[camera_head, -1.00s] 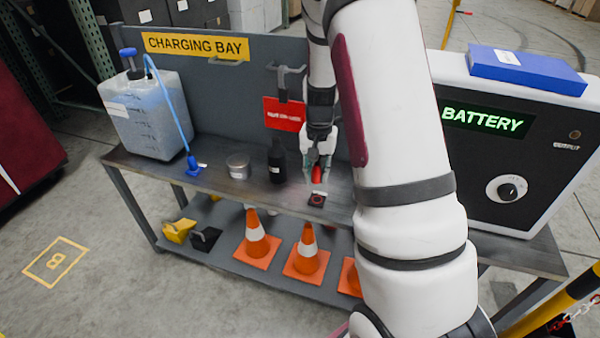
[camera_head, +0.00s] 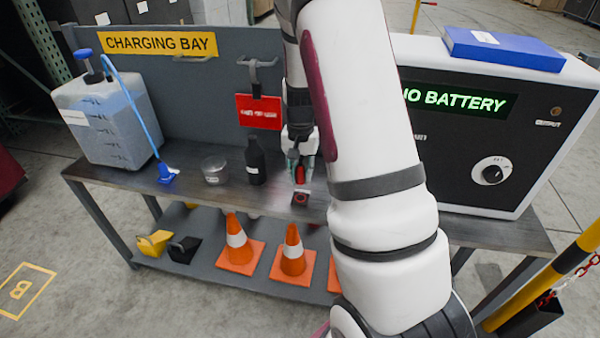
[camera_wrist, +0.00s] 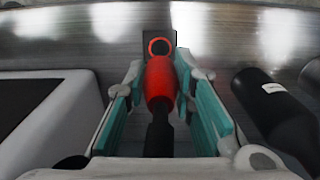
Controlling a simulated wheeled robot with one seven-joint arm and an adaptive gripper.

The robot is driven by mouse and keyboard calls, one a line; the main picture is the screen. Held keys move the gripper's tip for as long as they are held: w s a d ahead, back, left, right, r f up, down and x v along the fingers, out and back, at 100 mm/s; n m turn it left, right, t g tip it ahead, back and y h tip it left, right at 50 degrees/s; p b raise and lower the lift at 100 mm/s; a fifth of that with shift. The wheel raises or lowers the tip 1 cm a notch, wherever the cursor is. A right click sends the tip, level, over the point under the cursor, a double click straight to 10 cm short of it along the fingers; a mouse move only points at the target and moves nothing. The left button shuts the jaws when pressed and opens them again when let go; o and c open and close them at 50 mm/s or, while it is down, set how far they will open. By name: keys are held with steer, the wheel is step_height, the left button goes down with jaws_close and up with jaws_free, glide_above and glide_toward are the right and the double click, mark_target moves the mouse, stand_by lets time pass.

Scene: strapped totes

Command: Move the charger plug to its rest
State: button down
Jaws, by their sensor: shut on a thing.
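The charger plug (camera_wrist: 160,84) is red with a black lower part. My gripper (camera_wrist: 158,92) is shut on it, with a teal-lined finger on each side. In the head view my gripper (camera_head: 300,166) hangs over the bench, partly behind my arm, and the red plug (camera_head: 300,175) shows between its fingers. A small black pad with a red ring (camera_head: 300,199), which looks like the rest, lies on the bench just below the plug. In the wrist view the pad (camera_wrist: 160,47) shows just beyond the plug's tip. I cannot tell whether they touch.
A black bottle (camera_head: 255,162) and a clear tub (camera_head: 214,170) stand left of my gripper. A liquid jug (camera_head: 108,120) is farther left. A large battery charger (camera_head: 470,150) stands to the right. A red tag (camera_head: 258,112) hangs behind. Cones (camera_head: 238,247) sit on the lower shelf.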

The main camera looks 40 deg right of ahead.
mark_target(301, 159)
steer(key=shift+f+b, duration=1.85)
steer(key=shift+f, duration=0.7)
steer(key=shift+f, duration=0.55)
stand_by(0.6)
steer(key=c, duration=1.3)
jaws_free()
step_height(301, 159, up, 12)
steer(key=shift+a, duration=0.1)
